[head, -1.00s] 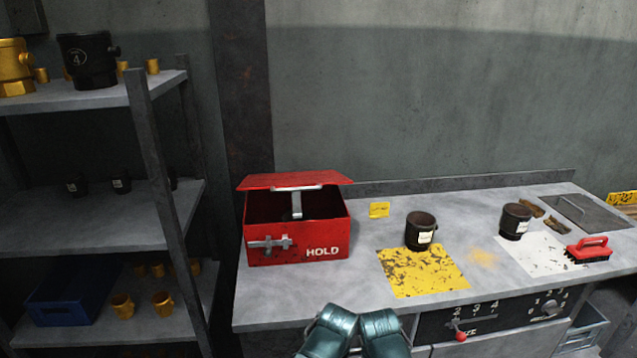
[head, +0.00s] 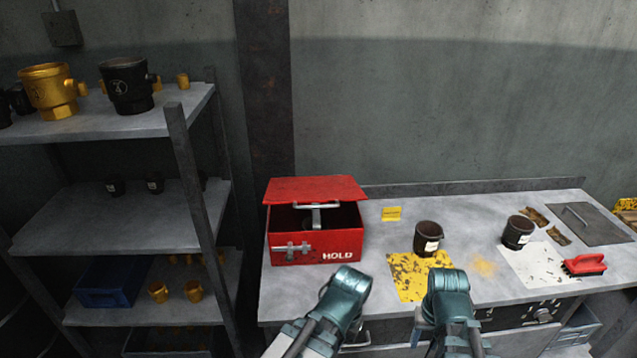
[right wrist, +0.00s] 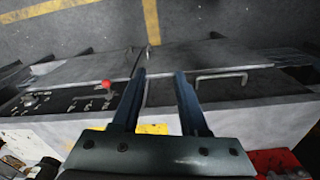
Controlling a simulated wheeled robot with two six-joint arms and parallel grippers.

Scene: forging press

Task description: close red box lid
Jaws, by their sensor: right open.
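The red box (head: 300,247) marked HOLD stands at the left end of the workbench. Its red lid (head: 315,189) is raised at the back, with a dark gap between it and the box front. A grey metal handle (head: 317,216) shows in this gap, and a grey latch (head: 291,250) is on the front. My right gripper (right wrist: 160,73) is open and empty, its two dark fingers pointing toward the bench's front side. A corner of the red box shows in the right wrist view (right wrist: 277,160), beside the gripper. My left arm shows in front of the box; its gripper is out of sight.
A dark cup (head: 428,239) stands by the yellow worn patch (head: 405,283). Another dark cup (head: 518,232) and a red brush (head: 584,265) are farther right. A shelf rack (head: 190,150) stands left of the bench. A yellow note (head: 392,214) lies right of the box.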

